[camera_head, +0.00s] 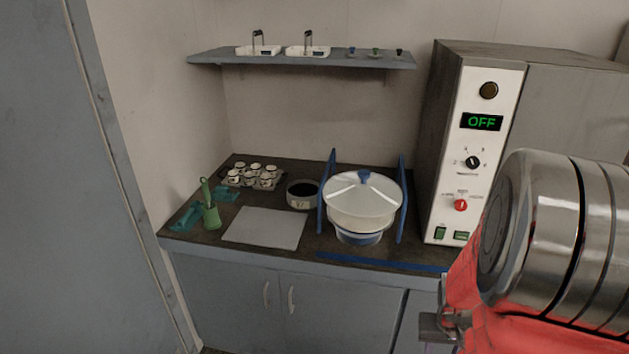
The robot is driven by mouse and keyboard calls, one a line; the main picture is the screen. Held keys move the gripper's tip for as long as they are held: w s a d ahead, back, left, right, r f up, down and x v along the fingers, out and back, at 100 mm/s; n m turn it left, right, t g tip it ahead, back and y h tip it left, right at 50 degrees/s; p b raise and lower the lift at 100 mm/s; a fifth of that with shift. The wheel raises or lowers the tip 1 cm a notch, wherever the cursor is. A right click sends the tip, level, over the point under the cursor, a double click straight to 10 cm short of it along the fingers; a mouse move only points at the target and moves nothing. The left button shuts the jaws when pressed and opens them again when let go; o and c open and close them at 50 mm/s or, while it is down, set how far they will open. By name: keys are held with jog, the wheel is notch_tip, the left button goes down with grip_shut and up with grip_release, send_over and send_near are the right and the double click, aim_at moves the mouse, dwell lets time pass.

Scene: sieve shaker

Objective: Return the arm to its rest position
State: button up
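My arm, red with silver joint housings, fills the lower right of the head view, close to the camera. A small grey metal piece that looks like part of my gripper (440,327) shows at the bottom edge, in front of the cabinet. Most of it is hidden behind the arm or out of frame, so its fingers and anything in them cannot be made out. The sieve shaker (362,207), a white bowl-like body with a clear lid and blue knob between two blue uprights, stands on the counter left of the arm.
The dark counter (315,246) holds a grey mat (264,228), a round sieve (302,194), several small cups (251,176) and a green scoop (210,213). A control cabinet reading OFF (482,122) stands right, partly behind my arm. A shelf (345,60) hangs above.

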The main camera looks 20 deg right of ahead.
jog(key=a+r+n+t+y, duration=0.2)
jog(key=a+r+n+t, duration=0.2)
jog(key=a+r, duration=2.1)
jog(key=a+n, duration=0.2)
jog(key=a, duration=0.1)
jog(key=shift+w+t, duration=0.35)
jog(key=shift+t, duration=0.05)
jog(key=shift+c, duration=0.9)
